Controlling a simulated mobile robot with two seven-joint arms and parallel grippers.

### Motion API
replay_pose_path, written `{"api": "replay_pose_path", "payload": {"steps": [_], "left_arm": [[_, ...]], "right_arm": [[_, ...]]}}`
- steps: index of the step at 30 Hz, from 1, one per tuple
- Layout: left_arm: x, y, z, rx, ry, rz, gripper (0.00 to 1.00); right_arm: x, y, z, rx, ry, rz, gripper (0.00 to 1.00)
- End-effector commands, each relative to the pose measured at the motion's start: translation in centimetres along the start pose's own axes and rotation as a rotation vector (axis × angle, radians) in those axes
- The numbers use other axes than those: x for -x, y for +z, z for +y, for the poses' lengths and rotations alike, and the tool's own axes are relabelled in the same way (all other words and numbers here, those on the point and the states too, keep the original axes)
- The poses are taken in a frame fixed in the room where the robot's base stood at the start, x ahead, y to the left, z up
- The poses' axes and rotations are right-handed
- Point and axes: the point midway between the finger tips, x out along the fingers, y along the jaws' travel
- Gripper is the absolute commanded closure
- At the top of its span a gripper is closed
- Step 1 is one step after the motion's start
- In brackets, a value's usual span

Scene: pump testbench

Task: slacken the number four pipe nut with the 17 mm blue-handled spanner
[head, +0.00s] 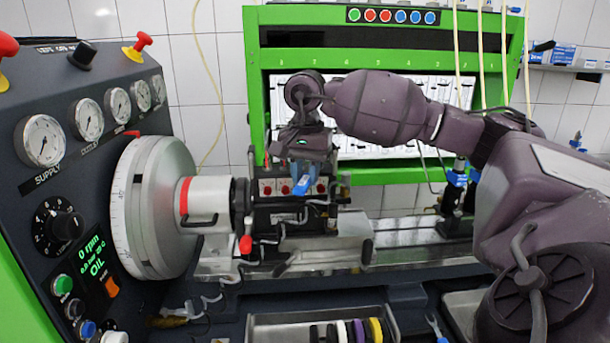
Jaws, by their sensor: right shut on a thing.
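My right gripper (306,158) comes in from the right and points down over the pump (292,215) on the bench. It is shut on the blue-handled spanner (302,186), whose blue part shows just below the fingers, in front of the pump's upper part. The spanner's jaw is too small and covered to make out, so I cannot tell whether it touches a nut. Several red-marked fittings show along the pump's top; I cannot tell which one is the number four pipe nut. My left gripper is not in view.
A large graduated flywheel (150,205) and the gauge panel (70,130) stand on the left. A green-framed test rack (255,90) is behind the pump. A tray (270,322) with coloured rings is at the front. Another blue tool (435,326) lies right of it.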

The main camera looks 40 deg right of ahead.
Motion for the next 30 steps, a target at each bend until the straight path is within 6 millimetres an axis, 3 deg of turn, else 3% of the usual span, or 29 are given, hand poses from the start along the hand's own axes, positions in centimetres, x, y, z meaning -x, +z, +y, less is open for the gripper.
{"api": "replay_pose_path", "payload": {"steps": [30], "left_arm": [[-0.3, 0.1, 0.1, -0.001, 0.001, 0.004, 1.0]], "right_arm": [[0.0, -1.1, 0.0, 0.0, 0.0, 0.001, 1.0]]}}
